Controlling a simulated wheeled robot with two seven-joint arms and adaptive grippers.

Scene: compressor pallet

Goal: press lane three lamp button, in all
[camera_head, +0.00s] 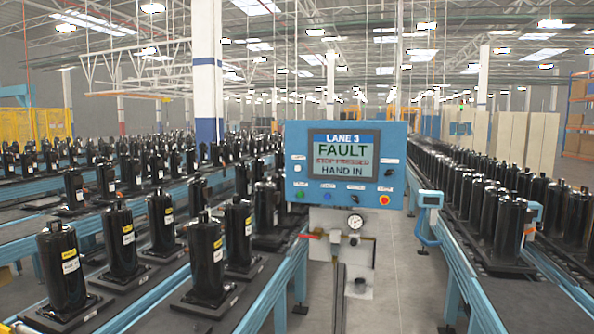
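A blue control panel (292,134) stands upright in the middle of the head view. Its screen (343,153) reads LANE 3, FAULT, STOP PRESSED, HAND IN. Along the lower row are a green button (300,195), a blue button (327,197), a dark control (356,200) and a red stop button on yellow (384,199). A pale control (297,169) sits left of the screen and a dark one (389,172) right of it. The small labels are too blurred to tell which is the lamp button. Neither gripper can be made out in view.
A pressure gauge (355,222) and valves sit below the panel. Black compressors on pallets fill the left conveyor (270,294), and more stand on the right conveyor (520,296). A small blue scanner-like unit (430,199) stands right of the panel. Grey floor (400,290) shows between the conveyors.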

